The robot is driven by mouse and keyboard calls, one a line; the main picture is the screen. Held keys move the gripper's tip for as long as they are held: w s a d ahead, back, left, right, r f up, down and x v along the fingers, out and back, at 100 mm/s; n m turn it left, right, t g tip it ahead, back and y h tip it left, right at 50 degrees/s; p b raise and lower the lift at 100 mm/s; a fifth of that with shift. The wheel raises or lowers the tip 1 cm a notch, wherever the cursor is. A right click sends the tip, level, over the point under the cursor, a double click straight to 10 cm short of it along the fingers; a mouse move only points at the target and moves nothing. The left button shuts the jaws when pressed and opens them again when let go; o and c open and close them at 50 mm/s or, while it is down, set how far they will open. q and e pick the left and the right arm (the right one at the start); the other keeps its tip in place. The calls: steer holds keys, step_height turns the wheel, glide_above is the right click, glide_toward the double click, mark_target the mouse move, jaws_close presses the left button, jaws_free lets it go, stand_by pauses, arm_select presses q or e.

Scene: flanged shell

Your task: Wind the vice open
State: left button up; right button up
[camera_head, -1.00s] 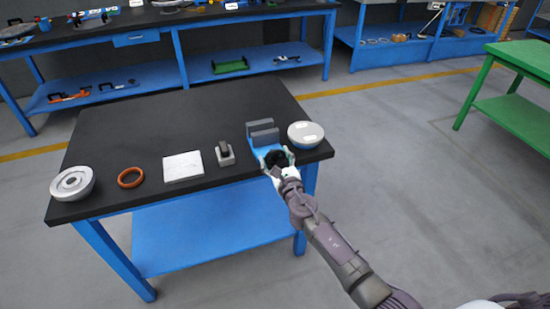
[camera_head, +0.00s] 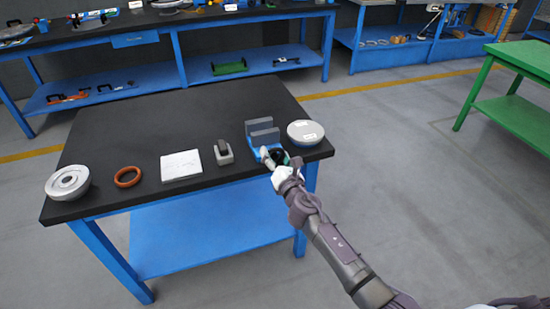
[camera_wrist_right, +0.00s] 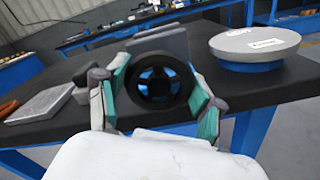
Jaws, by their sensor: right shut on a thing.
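The vice stands near the right front of the black-topped bench, with two upright grey jaws (camera_head: 263,131) on a blue base (camera_head: 256,150). A gap shows between the jaws in the head view. Its round black handwheel (camera_wrist_right: 158,81) faces me at the front. My right gripper (camera_head: 277,158) is shut on the handwheel, with a teal-padded finger on each side of the rim in the wrist view (camera_wrist_right: 160,95). My left gripper is not in view.
A round grey flanged shell (camera_head: 305,132) sits just right of the vice. The bench's back is clear.

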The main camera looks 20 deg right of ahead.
steer(key=m, duration=0.3)
steer(key=shift+f+m+b, duration=0.15)
steer(key=shift+m+b, duration=0.15)
steer(key=shift+m, duration=0.1)
steer(key=m, duration=0.3)
steer(key=shift+m, duration=0.3)
steer(key=m, duration=0.3)
steer(key=shift+f+m, duration=0.1)
steer(key=shift+m, duration=0.3)
steer(key=m, duration=0.2)
steer(key=shift+m, duration=0.4)
steer(key=shift+o, duration=0.2)
steer(key=m, duration=0.4)
steer(key=shift+f, duration=0.1)
steer(key=m+p, duration=0.1)
steer(key=m, duration=0.2)
steer(key=shift+c, duration=0.2)
steer(key=m+p, duration=0.1)
steer(key=m, duration=0.3)
steer(key=shift+a, duration=0.1)
steer(key=shift+m, duration=0.3)
